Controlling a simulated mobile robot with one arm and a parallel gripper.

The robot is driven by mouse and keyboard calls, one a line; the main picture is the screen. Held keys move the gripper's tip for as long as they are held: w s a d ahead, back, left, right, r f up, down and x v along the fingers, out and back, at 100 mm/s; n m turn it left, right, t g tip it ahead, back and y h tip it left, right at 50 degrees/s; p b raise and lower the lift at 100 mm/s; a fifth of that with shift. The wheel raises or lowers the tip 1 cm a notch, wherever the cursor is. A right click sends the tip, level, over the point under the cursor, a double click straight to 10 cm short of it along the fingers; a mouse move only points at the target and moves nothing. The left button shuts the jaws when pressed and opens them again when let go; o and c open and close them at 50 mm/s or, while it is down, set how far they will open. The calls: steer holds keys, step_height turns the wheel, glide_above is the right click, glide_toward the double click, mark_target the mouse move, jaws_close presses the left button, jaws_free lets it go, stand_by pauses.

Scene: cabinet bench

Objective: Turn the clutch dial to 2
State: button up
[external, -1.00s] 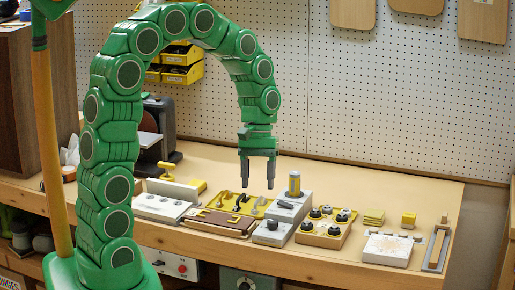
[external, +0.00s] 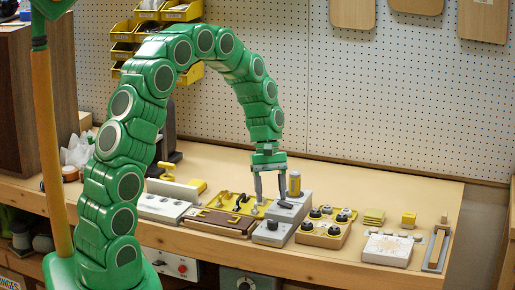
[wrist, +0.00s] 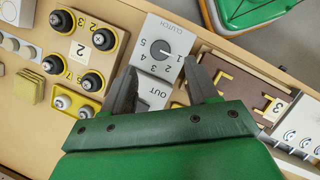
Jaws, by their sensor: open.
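The clutch dial (wrist: 162,49) is a small dark round knob on a light grey panel (wrist: 176,24) marked CLUTCH, with the numbers 1 to 5 around the knob. In the external view the dial (external: 272,225) sits on the low grey block near the bench's front edge. My gripper (external: 272,198) is open and empty above and behind the dial, beside the taller grey block. In the wrist view my gripper (wrist: 160,76) has its fingers spread, with the dial beyond the fingertips, apart from them.
The taller grey block (external: 291,206) carries a yellow-grey cylinder (external: 294,184) close to my gripper. A wooden box with several black knobs (external: 322,235) stands to the right. A brown panel (external: 218,224) lies to the left. Open bench surface (external: 385,190) lies behind at the right.

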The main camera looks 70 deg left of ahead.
mark_target(273, 221)
steer(key=x, duration=0.7)
steer(key=c, duration=1)
steer(key=shift+c, duration=0.2)
steer(key=shift+m, duration=0.4)
steer(key=m+g, duration=0.1)
steer(key=m, duration=0.1)
steer(key=m+g+y, duration=0.1)
steer(key=m, duration=0.1)
steer(key=shift+w+d, duration=0.1)
steer(key=shift+w, duration=0.05)
steer(key=shift+m+g+y, duration=0.4)
steer(key=shift+m+g, duration=0.1)
steer(key=shift+m, duration=1.5)
